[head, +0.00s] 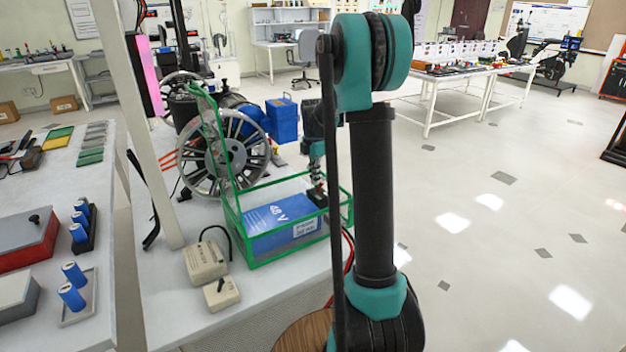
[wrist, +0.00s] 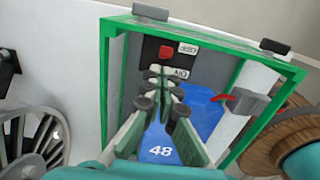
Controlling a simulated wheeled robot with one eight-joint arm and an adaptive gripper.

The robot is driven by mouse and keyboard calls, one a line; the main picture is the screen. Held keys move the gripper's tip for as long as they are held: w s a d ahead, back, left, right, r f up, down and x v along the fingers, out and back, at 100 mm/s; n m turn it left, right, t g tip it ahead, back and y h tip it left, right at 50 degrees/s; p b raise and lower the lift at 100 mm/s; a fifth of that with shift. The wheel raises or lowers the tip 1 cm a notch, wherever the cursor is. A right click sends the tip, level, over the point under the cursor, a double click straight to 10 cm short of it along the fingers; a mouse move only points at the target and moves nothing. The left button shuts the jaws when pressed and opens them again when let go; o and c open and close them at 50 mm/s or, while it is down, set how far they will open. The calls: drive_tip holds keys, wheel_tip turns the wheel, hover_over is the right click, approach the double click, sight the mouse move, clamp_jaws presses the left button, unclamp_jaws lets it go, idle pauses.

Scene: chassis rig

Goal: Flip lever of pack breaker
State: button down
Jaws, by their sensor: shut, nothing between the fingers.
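The blue 48 V pack (head: 282,226) sits inside a green open frame (head: 243,262) on the workbench. The wrist view shows the pack (wrist: 158,151) below the frame's green rim (wrist: 195,34). A black panel (wrist: 147,50) at the frame's far end carries a red part (wrist: 166,53), possibly the breaker lever, and white labels. My gripper (wrist: 163,82) is shut and empty, its tips in front of the panel just below the red part in the picture. Contact cannot be told. In the head view my gripper (head: 318,188) is over the pack's right end, partly hidden by my arm.
A grey box (wrist: 250,102) with a red piece (wrist: 222,97) is right of the fingers. Green bars surround my gripper's space. A spoked wheel (head: 224,154) stands behind the frame; two beige boxes (head: 206,262) lie in front. Open floor (head: 500,240) is at right.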

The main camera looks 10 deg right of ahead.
drive_tip(key=shift+r, duration=0.8)
drive_tip(key=shift+r, duration=0.1)
